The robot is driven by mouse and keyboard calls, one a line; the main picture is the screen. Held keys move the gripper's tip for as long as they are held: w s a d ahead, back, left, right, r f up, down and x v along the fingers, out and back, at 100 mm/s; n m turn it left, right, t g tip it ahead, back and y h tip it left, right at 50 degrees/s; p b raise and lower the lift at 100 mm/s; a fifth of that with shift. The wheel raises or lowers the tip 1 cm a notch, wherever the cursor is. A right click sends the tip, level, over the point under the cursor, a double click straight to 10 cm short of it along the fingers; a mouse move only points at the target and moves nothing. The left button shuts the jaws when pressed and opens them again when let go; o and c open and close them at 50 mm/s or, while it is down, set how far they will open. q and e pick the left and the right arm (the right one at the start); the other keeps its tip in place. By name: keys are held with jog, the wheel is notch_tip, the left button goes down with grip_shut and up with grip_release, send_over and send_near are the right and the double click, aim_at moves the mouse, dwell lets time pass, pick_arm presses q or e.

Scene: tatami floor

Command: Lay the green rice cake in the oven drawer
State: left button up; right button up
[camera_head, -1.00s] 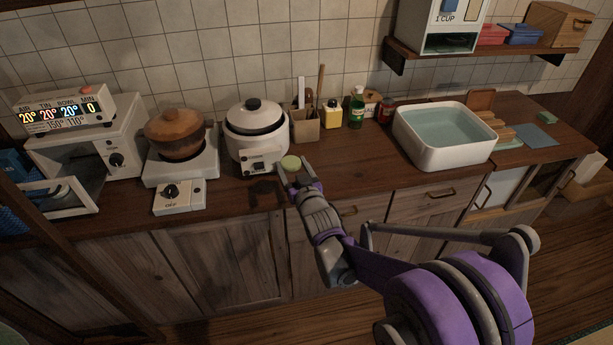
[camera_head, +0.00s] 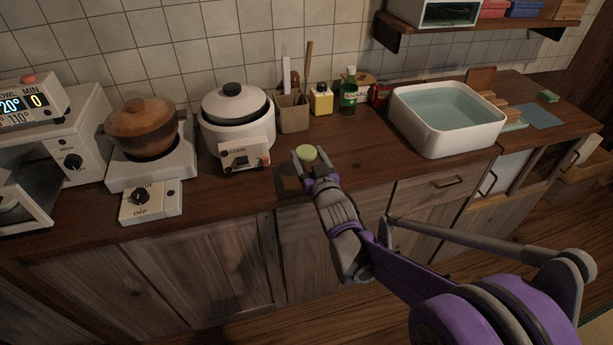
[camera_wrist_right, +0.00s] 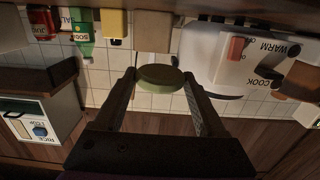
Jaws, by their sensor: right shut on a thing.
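The green rice cake (camera_head: 306,152) is a small round pale-green disc. In the right wrist view the cake (camera_wrist_right: 160,78) sits between the two fingertips. My left gripper is not in view.
The rice cooker (camera_head: 237,125), a brown pot (camera_head: 142,130) on a stove (camera_head: 150,168) and a control box (camera_head: 151,202) stand between my right gripper and the oven. A water-filled basin (camera_head: 448,118) is to the right.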

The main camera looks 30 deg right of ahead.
notch_tip(320, 180, down, 7)
jog(key=shift+r+b, duration=0.1)
jog(key=shift+b, duration=0.8)
jog(key=shift+f, duration=0.2)
jog(key=o, duration=1.3)
jog(key=shift+s, duration=0.1)
